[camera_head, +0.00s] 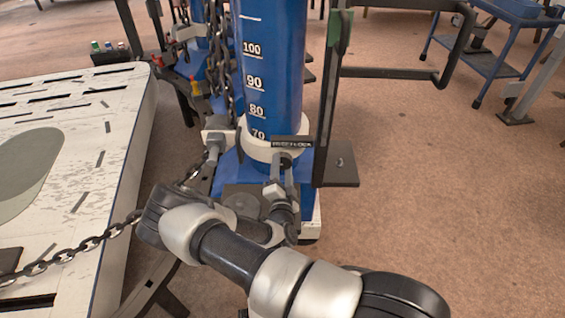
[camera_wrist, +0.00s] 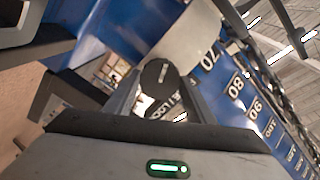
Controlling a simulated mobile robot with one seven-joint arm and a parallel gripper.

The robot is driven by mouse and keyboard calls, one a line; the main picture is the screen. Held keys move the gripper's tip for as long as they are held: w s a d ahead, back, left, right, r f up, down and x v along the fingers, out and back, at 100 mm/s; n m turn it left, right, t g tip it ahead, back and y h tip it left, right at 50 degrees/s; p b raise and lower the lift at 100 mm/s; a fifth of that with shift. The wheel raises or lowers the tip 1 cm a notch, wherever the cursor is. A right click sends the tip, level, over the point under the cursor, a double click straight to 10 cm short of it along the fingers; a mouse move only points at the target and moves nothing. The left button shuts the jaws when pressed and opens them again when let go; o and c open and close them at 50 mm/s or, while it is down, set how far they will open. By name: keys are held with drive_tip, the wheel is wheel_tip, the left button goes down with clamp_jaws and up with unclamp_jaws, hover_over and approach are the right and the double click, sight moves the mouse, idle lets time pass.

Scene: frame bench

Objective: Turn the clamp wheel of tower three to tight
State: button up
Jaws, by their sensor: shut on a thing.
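The blue tower (camera_head: 268,60) stands upright at the centre, with a white scale reading 70 to 100 and a pale collar (camera_head: 262,150) low on it. A small black label plate (camera_head: 292,142) sits on the collar. My gripper (camera_head: 284,164) reaches up to the collar just below the plate. In the wrist view, a dark round clamp wheel (camera_wrist: 157,76) with a light mark lies between the fingertips of my gripper (camera_wrist: 158,88), which is shut on it. Lettering behind it is partly hidden. No tower number is readable.
A slotted pale bench (camera_head: 125,130) stands on the left, with a dark chain (camera_head: 62,257) running across it towards the tower. A blue trolley (camera_head: 485,55) is at back right. The brown floor at right is clear.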

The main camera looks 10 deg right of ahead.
drive_tip(key=m+p, duration=0.3)
drive_tip(key=m, duration=0.3)
drive_tip(key=shift+r+p, duration=0.15)
drive_tip(key=shift+p, duration=0.15)
drive_tip(key=m+p, duration=0.1)
drive_tip(key=m, duration=0.3)
drive_tip(key=shift+p, duration=0.3)
drive_tip(key=m+p, duration=0.1)
drive_tip(key=m, duration=0.2)
drive_tip(key=shift+m+p, duration=0.3)
drive_tip(key=shift+m, duration=0.1)
drive_tip(key=m+p, duration=0.1)
drive_tip(key=m, duration=0.3)
drive_tip(key=shift+p, duration=0.3)
drive_tip(key=m+p, duration=0.1)
drive_tip(key=m, duration=0.3)
drive_tip(key=shift+m, duration=0.3)
drive_tip(key=o, duration=1)
drive_tip(key=shift+o, duration=0.2)
